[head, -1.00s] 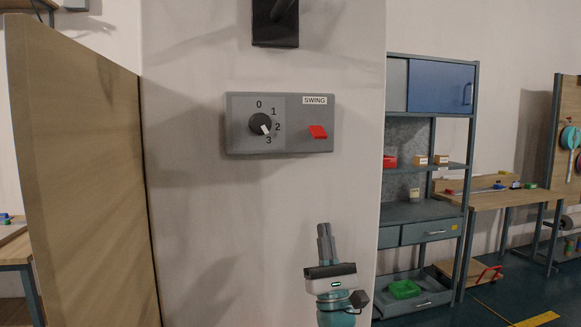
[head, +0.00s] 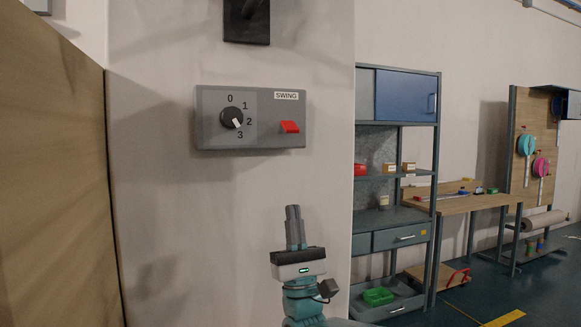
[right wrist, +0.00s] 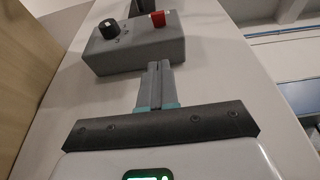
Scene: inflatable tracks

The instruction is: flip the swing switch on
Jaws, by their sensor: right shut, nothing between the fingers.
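The red swing switch (head: 289,127) sits under the SWING label on the right half of a grey control box (head: 225,143) on the white wall panel. It also shows in the right wrist view (right wrist: 158,18), on top of the box beyond my fingers. A black rotary knob (head: 231,117) with marks 0 to 3 is left of it, its white pointer between 2 and 3. My right gripper (head: 293,208) is shut and empty. It points up, below the switch and apart from it. In the right wrist view its fingertips (right wrist: 159,64) are near the box's lower edge. My left gripper is out of view.
A black fixture (head: 247,22) is mounted above the box. A wooden partition (head: 50,170) stands close on the left. A grey shelf unit (head: 400,222) with a blue door and a workbench (head: 465,203) stand to the right.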

